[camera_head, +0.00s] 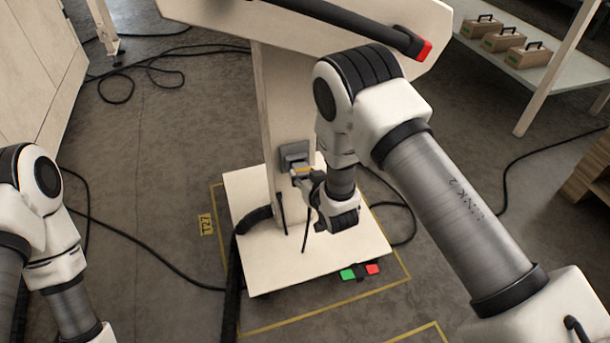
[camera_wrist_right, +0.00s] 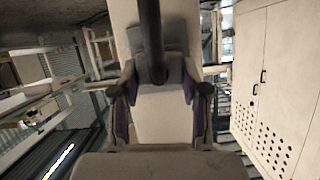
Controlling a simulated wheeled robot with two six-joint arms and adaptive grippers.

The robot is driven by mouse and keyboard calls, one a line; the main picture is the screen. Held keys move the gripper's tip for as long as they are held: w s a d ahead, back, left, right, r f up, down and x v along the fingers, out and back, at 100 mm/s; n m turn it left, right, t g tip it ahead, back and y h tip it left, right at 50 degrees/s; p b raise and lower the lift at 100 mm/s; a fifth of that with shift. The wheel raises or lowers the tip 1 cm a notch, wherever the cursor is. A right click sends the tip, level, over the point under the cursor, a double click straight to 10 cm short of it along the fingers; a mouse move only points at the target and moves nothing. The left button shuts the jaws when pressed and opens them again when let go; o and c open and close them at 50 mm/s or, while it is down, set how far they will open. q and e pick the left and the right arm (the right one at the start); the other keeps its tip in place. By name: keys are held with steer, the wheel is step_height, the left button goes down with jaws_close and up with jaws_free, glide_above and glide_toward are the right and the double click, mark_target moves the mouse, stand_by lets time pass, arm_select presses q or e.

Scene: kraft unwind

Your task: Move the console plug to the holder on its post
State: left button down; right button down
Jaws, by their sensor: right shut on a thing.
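The pale post (camera_head: 283,95) rises from a cream base plate. A grey holder (camera_head: 293,151) is fixed to the post's face. My right gripper (camera_head: 301,174) is at the post, right at the holder. It is shut on the console plug, which is mostly hidden in the head view. In the right wrist view the fingers (camera_wrist_right: 161,92) flank a grey body (camera_wrist_right: 174,72), with a thick black cable (camera_wrist_right: 150,35) rising in front of it. I cannot tell whether the plug is seated in the holder. My left arm shows at the left edge; its gripper is out of frame.
The base plate (camera_head: 275,265) stands inside yellow floor tape. A green and red pedal (camera_head: 360,272) lies at its front edge. Black cables (camera_head: 150,250) cross the floor. A red-tipped black bar (camera_head: 415,45) sits overhead. A shelf with boxes (camera_head: 505,40) stands at right.

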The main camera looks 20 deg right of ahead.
steer(key=shift+w, duration=0.2)
steer(key=c, duration=0.5)
jaws_free()
